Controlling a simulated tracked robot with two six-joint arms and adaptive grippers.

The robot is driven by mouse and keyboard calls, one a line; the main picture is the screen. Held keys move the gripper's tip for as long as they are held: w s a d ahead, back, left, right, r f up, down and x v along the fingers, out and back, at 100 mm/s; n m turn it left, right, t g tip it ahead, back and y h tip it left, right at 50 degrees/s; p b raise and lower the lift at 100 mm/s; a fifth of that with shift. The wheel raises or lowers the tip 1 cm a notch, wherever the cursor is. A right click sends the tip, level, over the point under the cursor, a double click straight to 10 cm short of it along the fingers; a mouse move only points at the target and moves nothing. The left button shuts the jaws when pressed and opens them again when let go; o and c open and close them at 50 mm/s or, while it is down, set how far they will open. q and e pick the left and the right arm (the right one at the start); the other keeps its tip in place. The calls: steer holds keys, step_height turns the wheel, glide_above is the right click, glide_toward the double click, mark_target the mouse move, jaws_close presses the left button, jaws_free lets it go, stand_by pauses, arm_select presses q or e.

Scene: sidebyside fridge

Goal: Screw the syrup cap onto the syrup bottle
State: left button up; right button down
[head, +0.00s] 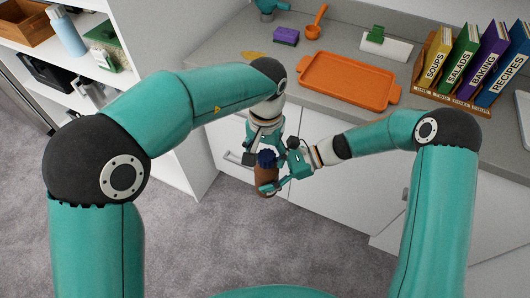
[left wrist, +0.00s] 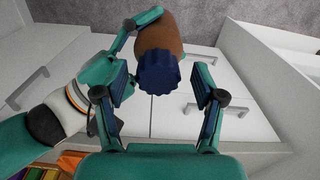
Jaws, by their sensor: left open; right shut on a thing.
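The brown syrup bottle (head: 266,178) is held off the floor in front of the white cabinets, with my right gripper (head: 278,168) shut on its side. The dark blue syrup cap (head: 267,158) sits at the bottle's mouth; I cannot tell how tightly it is seated. My left gripper (head: 264,148) is above the cap, pointing down. In the left wrist view the ridged cap (left wrist: 158,74) lies between the open fingers with a gap on both sides, and the bottle (left wrist: 160,35) is behind it.
An orange tray (head: 348,82) lies on the grey counter (head: 220,55), with a book rack (head: 445,97), a purple sponge (head: 286,36) and an orange scoop (head: 316,22) around it. Open shelves (head: 150,120) stand left. Cabinet doors (head: 335,185) are close behind the grippers.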

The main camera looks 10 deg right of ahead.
arm_select(q)
steer(key=shift+r, duration=2.3)
steer(key=shift+c, duration=0.4)
